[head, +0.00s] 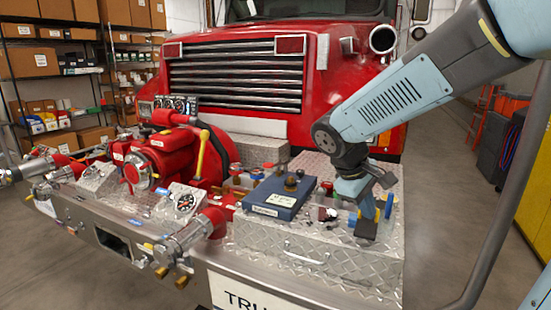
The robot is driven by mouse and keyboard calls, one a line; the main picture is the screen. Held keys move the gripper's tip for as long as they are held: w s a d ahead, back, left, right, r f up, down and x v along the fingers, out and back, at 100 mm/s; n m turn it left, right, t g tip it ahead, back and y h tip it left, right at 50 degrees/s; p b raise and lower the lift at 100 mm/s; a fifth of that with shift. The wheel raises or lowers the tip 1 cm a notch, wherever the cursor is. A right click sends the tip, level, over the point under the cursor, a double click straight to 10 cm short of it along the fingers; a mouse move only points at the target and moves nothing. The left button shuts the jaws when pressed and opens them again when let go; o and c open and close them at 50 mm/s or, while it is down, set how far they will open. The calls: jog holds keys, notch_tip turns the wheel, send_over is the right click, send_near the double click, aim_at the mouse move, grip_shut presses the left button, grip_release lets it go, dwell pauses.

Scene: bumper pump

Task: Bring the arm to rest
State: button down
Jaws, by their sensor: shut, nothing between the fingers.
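My arm (392,98) reaches in from the upper right in the head view, its blue and dark grey links bent down toward the fire truck's front bumper. My gripper (371,222) points down at the right end of the diamond-plate bumper box (330,253). Its fingers look shut, with nothing seen between them. They are low over the plate; I cannot tell whether they touch it. A dark blue box (279,196) with a knob on top lies on the plate to the left of my gripper, apart from it.
Small valves and fittings (322,212) stand between the blue box and my gripper. The red pump (160,155) with gauges and a yellow lever (202,153) fills the bumper's left. The red truck's grille (237,73) rises behind. Grey tubing (517,190) runs at right.

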jog(key=s+d+r+m+t+y, duration=0.1)
jog(key=s+r+m+t+y, duration=0.1)
jog(key=s, duration=0.4)
jog(key=s+d+r+m+t+y, duration=0.2)
jog(key=s+r+m+y, duration=0.1)
jog(key=s+r+m, duration=0.1)
jog(key=shift+s+r+m, duration=0.2)
jog(key=shift+s+m, duration=0.7)
jog(key=shift+s, duration=0.5)
